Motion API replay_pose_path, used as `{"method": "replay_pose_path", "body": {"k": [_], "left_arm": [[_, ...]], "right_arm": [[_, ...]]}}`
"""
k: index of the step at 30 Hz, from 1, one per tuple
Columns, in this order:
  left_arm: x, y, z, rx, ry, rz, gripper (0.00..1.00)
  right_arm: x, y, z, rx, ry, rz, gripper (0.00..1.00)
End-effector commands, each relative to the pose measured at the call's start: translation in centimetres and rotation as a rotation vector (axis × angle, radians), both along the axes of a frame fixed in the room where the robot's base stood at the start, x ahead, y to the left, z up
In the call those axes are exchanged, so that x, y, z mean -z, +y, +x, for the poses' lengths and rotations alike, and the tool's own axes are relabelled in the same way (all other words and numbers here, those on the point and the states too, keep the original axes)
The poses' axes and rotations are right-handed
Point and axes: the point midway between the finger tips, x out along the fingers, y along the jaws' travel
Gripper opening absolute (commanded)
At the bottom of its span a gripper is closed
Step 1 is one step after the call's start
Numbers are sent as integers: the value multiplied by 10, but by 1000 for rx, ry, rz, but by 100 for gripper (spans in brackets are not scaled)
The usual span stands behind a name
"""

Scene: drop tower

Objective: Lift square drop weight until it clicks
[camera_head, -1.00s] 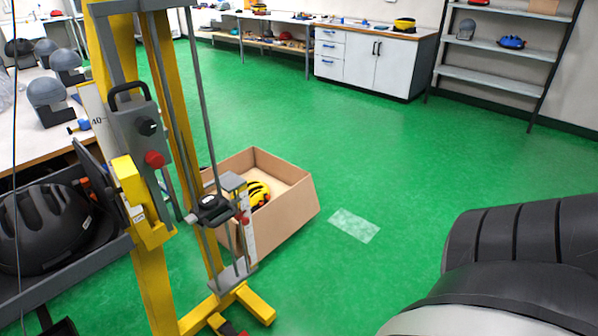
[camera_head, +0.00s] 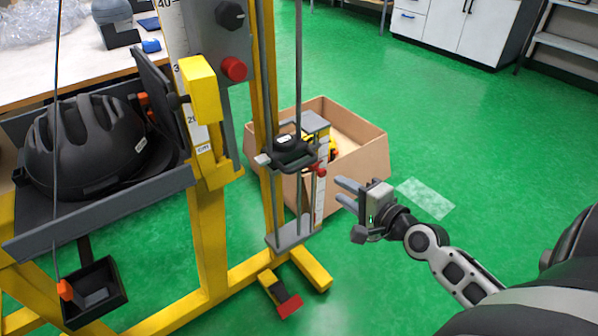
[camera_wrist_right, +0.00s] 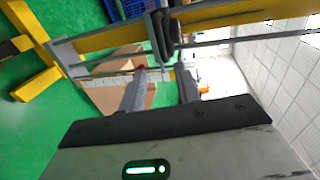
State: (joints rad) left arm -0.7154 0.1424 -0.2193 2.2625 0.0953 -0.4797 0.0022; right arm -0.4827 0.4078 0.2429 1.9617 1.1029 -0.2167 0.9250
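The drop tower has a yellow frame (camera_head: 209,240) with thin grey guide rods. A dark block with a rounded black top (camera_head: 289,152), seemingly the drop weight, sits low on the rods above a grey base plate (camera_head: 289,234). A dark rounded part on the rods also shows in the wrist view (camera_wrist_right: 163,36). My right gripper (camera_head: 340,192) is to the right of the rods, lower than the block and apart from it. Its fingers are spread and empty, also in the wrist view (camera_wrist_right: 160,84). My left gripper is out of view.
A cardboard box (camera_head: 360,160) stands on the floor behind the rods. A black helmet (camera_head: 88,145) sits in a grey tray at left. A red knob (camera_head: 234,68) and red pedal (camera_head: 288,307) are on the tower.

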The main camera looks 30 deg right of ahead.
Motion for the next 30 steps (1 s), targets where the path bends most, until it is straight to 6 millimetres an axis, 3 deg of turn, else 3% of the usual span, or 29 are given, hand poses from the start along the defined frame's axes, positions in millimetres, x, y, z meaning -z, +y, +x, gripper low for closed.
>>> {"method": "replay_pose_path", "body": {"k": [18, 24, 30], "left_arm": [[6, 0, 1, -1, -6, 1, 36], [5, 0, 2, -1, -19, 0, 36], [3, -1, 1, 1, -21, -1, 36]], "right_arm": [[24, 10, 119, -1, -1, 0, 33], [29, 12, 143, -1, 1, -1, 33], [31, 13, 150, -2, 2, -1, 33]]}}
